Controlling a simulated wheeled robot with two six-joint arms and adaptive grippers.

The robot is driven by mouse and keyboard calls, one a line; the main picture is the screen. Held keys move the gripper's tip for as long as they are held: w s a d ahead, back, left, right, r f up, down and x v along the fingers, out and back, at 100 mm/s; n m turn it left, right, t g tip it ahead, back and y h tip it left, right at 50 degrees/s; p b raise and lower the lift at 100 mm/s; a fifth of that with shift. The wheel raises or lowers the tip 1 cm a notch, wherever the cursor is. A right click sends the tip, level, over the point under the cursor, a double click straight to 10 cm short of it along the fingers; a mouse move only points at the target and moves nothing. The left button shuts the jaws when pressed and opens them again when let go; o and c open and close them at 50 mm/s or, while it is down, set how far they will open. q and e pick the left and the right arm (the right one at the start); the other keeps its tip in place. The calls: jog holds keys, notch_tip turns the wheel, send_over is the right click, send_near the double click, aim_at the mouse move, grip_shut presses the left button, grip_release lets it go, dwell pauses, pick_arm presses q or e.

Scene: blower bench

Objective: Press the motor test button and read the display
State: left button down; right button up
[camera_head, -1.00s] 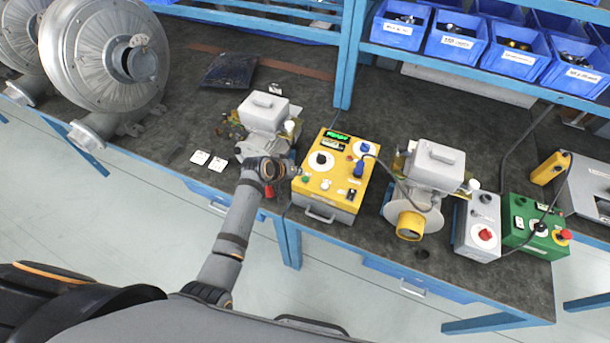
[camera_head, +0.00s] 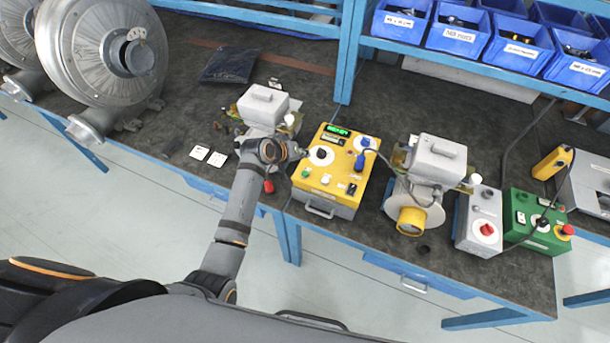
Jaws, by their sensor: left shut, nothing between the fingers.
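The yellow test box (camera_head: 338,190) stands near the bench's front edge, in the middle of the head view. Its display (camera_head: 337,130) at the back of the top face glows green; the characters are too small to read. A green button (camera_head: 305,173) sits at the front left of the face, beside a white button (camera_head: 326,179) and a black switch (camera_head: 352,188). A black knob on a white dial (camera_head: 321,155) lies behind them. My left gripper (camera_head: 301,153) is shut and empty at the box's left edge, next to this dial. I cannot tell whether it touches. My right gripper is out of view.
A grey-topped motor unit (camera_head: 263,103) stands behind my left wrist. A second motor unit (camera_head: 437,160), a grey box (camera_head: 479,222) and a green box (camera_head: 537,222) stand right. A blue plug (camera_head: 360,160) with a cable sits on the yellow box. A large blower (camera_head: 95,50) stands left.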

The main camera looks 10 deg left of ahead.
pick_arm(q)
jog(key=b, duration=0.5)
send_over(303, 174)
notch_tip(303, 174, down, 5)
jog(key=shift+s+f, duration=0.1)
jog(key=shift+f, duration=0.05)
jog(key=shift+f+b, duration=0.3)
jog(key=shift+f, duration=0.6)
jog(key=shift+f, duration=0.1)
jog(key=shift+f, duration=0.35)
jog(key=shift+f, duration=0.4)
dwell(0.5)
jog(key=shift+r, duration=0.1)
jog(key=shift+r+p, duration=0.7)
jog(key=shift+p, duration=0.25)
